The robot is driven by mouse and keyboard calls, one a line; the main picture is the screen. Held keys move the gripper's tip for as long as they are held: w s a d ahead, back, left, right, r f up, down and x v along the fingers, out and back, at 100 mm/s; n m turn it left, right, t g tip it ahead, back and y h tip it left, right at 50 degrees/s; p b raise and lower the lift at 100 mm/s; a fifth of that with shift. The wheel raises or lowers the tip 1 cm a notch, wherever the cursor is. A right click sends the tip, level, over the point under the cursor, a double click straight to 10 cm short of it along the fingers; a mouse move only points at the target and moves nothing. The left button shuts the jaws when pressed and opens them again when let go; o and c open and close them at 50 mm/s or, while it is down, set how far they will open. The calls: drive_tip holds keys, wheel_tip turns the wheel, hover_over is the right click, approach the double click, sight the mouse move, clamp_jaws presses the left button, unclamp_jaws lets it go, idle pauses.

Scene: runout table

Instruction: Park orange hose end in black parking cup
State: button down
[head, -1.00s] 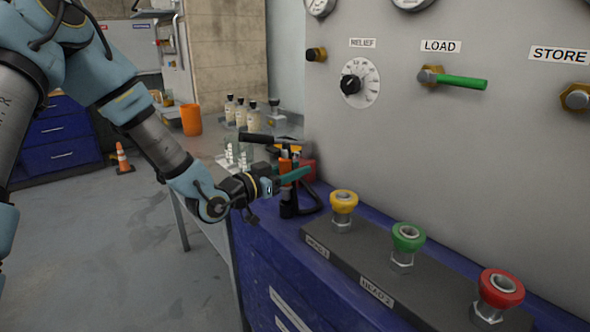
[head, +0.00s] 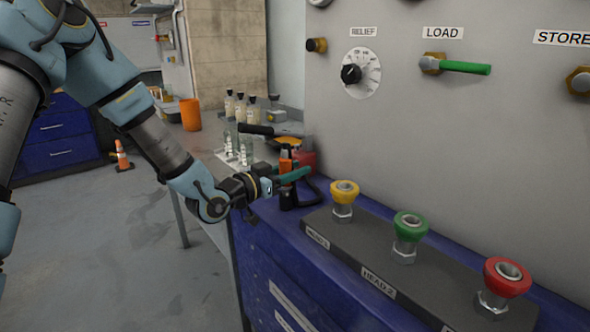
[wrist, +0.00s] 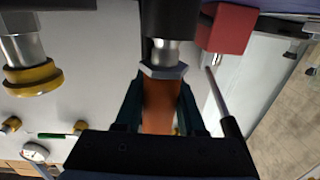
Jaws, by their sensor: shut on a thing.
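The orange hose end (wrist: 160,102) is between the teal fingers of my gripper (head: 288,175), which is shut on it. In the wrist view my gripper (wrist: 160,112) shows the hose end's hex nut and metal tip pointing at the black parking cup (wrist: 168,18). The tip meets the cup's mouth there; how deep it sits inside I cannot tell. In the head view the orange hose end (head: 285,153) stands roughly upright above the black cup (head: 288,198) on the blue bench. The fingers partly hide the join.
Yellow (head: 344,190), green (head: 410,226) and red (head: 507,277) couplings stand on a dark block to the right. A red block (wrist: 224,28) is close to the cup. Bottles (head: 240,108) and an orange container (head: 190,114) stand behind. The grey panel rises at the right.

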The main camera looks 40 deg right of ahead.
drive_tip(key=shift+f+b, duration=0.7)
drive_tip(key=shift+f, duration=0.15)
drive_tip(key=shift+c, duration=2.2)
unclamp_jaws()
drive_tip(key=a+b, duration=0.2)
drive_tip(key=a, duration=0.8)
drive_tip(key=shift+a+r, duration=0.15)
drive_tip(key=shift+a, duration=0.25)
